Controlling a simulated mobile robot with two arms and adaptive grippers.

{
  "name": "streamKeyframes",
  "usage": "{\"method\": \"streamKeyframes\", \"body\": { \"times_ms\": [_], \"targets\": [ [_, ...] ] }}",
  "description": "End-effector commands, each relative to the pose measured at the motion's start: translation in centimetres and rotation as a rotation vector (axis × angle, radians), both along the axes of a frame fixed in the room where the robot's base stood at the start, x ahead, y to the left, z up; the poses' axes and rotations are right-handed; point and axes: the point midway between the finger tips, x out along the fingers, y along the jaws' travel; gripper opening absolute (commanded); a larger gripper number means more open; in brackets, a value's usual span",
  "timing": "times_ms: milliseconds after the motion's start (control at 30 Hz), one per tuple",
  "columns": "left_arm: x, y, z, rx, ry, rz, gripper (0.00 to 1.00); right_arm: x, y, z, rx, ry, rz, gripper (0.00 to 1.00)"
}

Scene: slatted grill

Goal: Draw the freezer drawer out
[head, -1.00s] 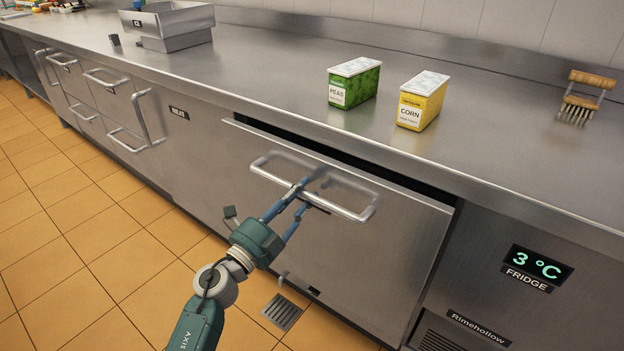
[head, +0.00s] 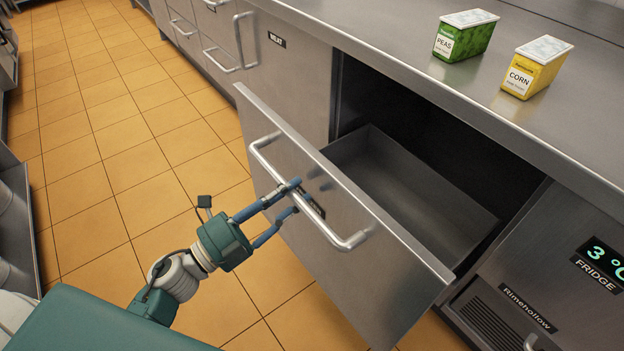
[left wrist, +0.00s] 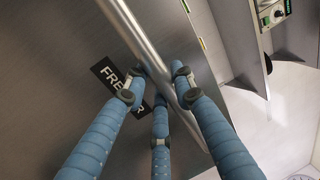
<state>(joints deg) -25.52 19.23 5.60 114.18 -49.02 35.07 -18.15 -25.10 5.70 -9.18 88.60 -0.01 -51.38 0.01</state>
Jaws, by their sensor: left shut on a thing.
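The freezer drawer (head: 385,250) stands well out from under the counter in the head view, and its grey inner bin (head: 400,185) shows empty. My left gripper (head: 296,196) is shut on the long bar handle (head: 268,160) of the drawer front, near the handle's middle. In the left wrist view, the blue fingers (left wrist: 160,90) lie around the handle bar (left wrist: 150,65). A black label (left wrist: 118,85) starting "FRE" sits behind them, partly hidden by the fingers. My right gripper is not in view.
A green peas box (head: 465,36) and a yellow corn box (head: 537,68) stand on the steel counter (head: 400,50). The fridge panel (head: 560,290) is right of the drawer. Tiled floor (head: 110,130) lies open to the left.

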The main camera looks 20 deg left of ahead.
Motion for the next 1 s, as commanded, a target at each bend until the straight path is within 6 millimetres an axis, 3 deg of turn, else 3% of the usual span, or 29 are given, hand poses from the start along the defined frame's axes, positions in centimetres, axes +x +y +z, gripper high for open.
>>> {"method": "streamKeyframes", "body": {
  "times_ms": [200,567,600,700,1000],
  "targets": [
    [-1.26,0.97,0.05,0.000,0.000,0.000,0.00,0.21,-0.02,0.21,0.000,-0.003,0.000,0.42],
    [-1.37,1.06,0.10,0.000,-0.002,0.000,0.00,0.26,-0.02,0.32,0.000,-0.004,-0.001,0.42],
    [-1.37,1.07,0.10,-0.001,-0.002,0.000,0.27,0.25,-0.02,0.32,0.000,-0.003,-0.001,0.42],
    [-1.36,1.06,0.10,0.000,-0.001,0.001,0.43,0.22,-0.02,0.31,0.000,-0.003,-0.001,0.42],
    [-1.47,1.12,-0.02,0.000,0.000,0.001,0.43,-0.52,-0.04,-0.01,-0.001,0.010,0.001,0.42]
  ]
}}
